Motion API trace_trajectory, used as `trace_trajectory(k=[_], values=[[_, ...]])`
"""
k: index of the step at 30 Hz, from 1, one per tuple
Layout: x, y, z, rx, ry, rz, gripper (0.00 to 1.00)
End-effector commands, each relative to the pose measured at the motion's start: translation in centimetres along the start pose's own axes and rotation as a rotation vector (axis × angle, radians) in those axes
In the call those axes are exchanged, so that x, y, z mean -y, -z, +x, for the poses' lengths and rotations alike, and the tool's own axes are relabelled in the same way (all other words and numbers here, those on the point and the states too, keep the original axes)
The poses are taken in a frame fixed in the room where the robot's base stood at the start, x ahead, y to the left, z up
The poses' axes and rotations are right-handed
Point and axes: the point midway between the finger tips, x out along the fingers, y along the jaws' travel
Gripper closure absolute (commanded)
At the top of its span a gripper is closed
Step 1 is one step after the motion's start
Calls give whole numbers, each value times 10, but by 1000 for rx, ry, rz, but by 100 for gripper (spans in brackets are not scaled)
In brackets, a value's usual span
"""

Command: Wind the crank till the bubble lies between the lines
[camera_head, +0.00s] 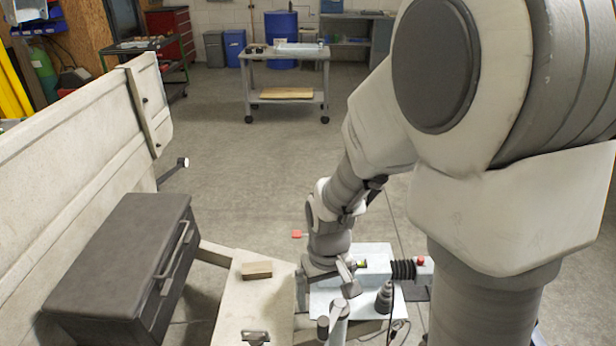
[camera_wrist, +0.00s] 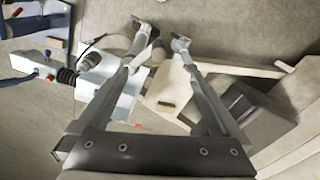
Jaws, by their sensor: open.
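My gripper (camera_wrist: 160,36) is open, with its two long fingers spread apart and nothing held between them. In the head view it points down over the pale drawbar plate (camera_head: 320,301), partly hidden by my arm. A grey post with a cylindrical grip beside it, which looks like the crank (camera_head: 339,311), stands just in front of my gripper. In the wrist view grey cylindrical parts lie near and between the fingertips; I cannot tell which is the crank handle. A small yellow-green vial (camera_head: 362,264) lies on the plate right of my gripper. Its bubble and lines are too small to read.
A black bellows (camera_head: 402,270) and red button (camera_head: 421,260) are at the drawbar's right end. A wooden block (camera_head: 257,270) lies on the pale frame beam (camera_head: 240,305). A dark toolbox (camera_head: 120,255) and trailer wall stand left. Open floor lies behind, before a wheeled cart (camera_head: 285,75).

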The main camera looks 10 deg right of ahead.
Motion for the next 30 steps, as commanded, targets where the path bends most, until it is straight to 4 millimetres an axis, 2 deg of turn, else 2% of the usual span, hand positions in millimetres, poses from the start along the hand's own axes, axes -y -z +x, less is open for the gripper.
trace_trajectory(k=[1, 11, 30], values=[[0, 0, 8, 12, -1, -2, 0], [1, -1, 30, 24, -1, -6, 0], [-1, -4, 107, 24, -1, -7, 0]])
